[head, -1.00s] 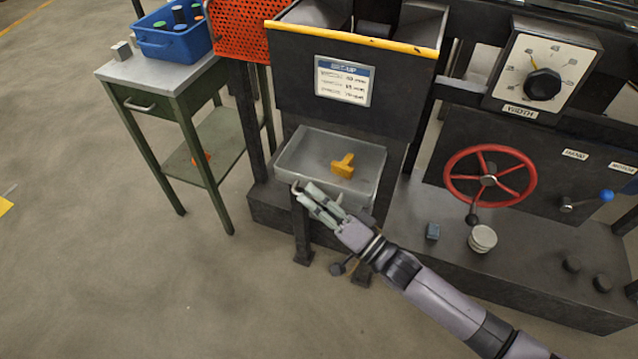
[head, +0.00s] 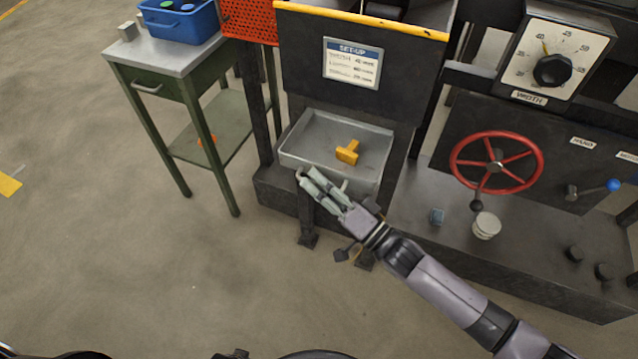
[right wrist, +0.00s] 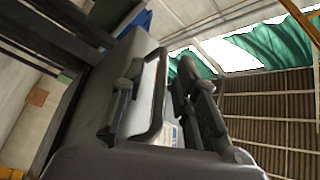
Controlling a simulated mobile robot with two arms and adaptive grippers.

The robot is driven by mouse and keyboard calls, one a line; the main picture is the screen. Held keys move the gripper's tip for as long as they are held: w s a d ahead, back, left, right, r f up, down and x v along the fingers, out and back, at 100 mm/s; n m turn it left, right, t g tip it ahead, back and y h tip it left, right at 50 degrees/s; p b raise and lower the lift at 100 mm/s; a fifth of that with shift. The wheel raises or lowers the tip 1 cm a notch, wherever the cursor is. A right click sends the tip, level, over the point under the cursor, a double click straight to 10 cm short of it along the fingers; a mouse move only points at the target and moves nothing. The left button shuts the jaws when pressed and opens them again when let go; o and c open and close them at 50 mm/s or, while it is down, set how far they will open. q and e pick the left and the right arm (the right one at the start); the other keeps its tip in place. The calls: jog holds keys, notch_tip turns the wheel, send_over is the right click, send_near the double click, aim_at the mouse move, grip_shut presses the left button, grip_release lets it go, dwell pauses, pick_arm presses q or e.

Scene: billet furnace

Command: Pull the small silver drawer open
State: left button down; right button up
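The silver drawer (head: 372,165) is a shallow grey tray below the dark hopper, and it stands out at the front. A yellow T-shaped piece (head: 347,152) lies in it. My right gripper (head: 311,176) is at the drawer's front side, near the left front corner. In the right wrist view its fingers (right wrist: 160,85) stand apart, with a pale panel and dark rounded rim between them. A narrow gap shows between the rim and the right-hand finger. Whether the fingers touch the drawer cannot be told. My left gripper is not in view.
A green-legged table (head: 180,57) with its own handled drawer stands at left, carrying a blue bin (head: 182,25). At right are a red handwheel (head: 540,165), a width dial (head: 553,70) and a blue-knobbed lever (head: 613,186). The floor in front is clear.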

jog(key=v, duration=1.2)
